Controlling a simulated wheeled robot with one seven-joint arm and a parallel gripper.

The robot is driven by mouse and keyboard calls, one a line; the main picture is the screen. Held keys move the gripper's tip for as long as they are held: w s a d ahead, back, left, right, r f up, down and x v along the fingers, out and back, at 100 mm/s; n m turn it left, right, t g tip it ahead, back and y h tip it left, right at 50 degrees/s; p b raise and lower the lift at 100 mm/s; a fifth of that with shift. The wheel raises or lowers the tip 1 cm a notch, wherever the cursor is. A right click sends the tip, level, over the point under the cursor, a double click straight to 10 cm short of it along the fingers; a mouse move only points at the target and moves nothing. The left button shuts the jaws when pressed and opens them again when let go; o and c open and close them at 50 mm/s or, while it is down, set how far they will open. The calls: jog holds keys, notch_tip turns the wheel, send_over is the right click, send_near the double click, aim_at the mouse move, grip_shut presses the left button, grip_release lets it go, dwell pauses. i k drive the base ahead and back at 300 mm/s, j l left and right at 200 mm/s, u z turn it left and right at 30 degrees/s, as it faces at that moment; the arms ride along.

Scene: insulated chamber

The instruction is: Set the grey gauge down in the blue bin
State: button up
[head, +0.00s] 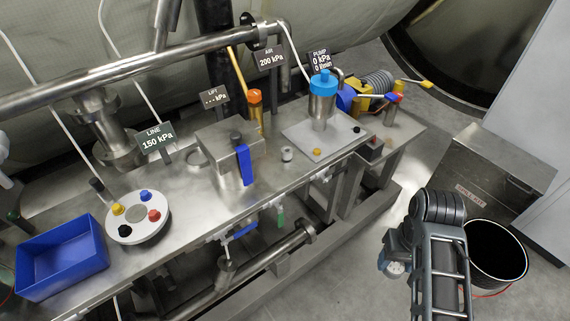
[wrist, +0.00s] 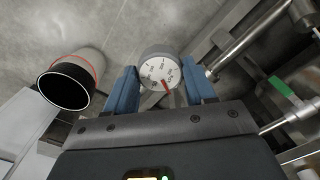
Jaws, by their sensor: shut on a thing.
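The grey gauge (wrist: 161,72) has a round white dial with a red needle and sits between the two blue fingers of my gripper (wrist: 162,84) in the wrist view. My gripper (head: 393,258) is shut on it. In the head view the gauge (head: 396,269) shows small and partly covered at the gripper, above the floor at the lower right. The blue bin (head: 66,277) is an open, empty-looking box at the left end of the steel bench, far to the left of my gripper.
A round plate (head: 126,235) with coloured knobs stands just right of the bin. The steel bench (head: 185,232) carries a valve block, a blue-capped cylinder and signs. A black bucket (head: 497,282) and a metal case (head: 485,165) stand on the floor at right.

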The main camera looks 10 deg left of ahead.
aim_at(57, 267)
jog(key=u, duration=1.7)
